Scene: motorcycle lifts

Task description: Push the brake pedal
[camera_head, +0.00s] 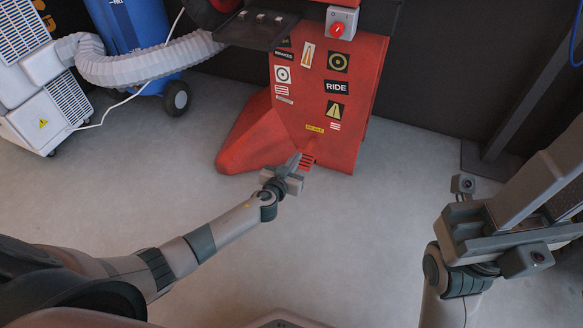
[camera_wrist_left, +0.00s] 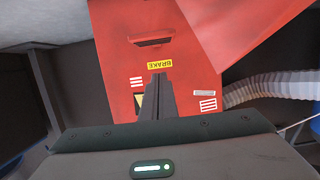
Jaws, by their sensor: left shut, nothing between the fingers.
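The brake pedal (camera_head: 308,161) is a small red, ridged piece low on the front of the red machine (camera_head: 352,95), below a yellow BRAKE label (camera_head: 314,128). In the left wrist view, the label (camera_wrist_left: 160,64) appears upside down, and the pedal (camera_wrist_left: 152,41) shows as a narrow red bar with a dark edge above it. My left gripper (camera_head: 297,157) is shut and empty, just in front of the machine beside the pedal. Its fingers (camera_wrist_left: 159,79) point toward the label in the wrist view. I cannot tell whether it touches anything. My right arm is at the right, its fingers unclear.
A sloping red flank (camera_head: 250,140) extends left of the pedal. A grey box with a red knob (camera_head: 338,30) and a dark tray (camera_head: 257,28) are above. A white ribbed hose (camera_head: 140,65) and blue tank (camera_head: 130,25) stand at the left. The floor in front is clear.

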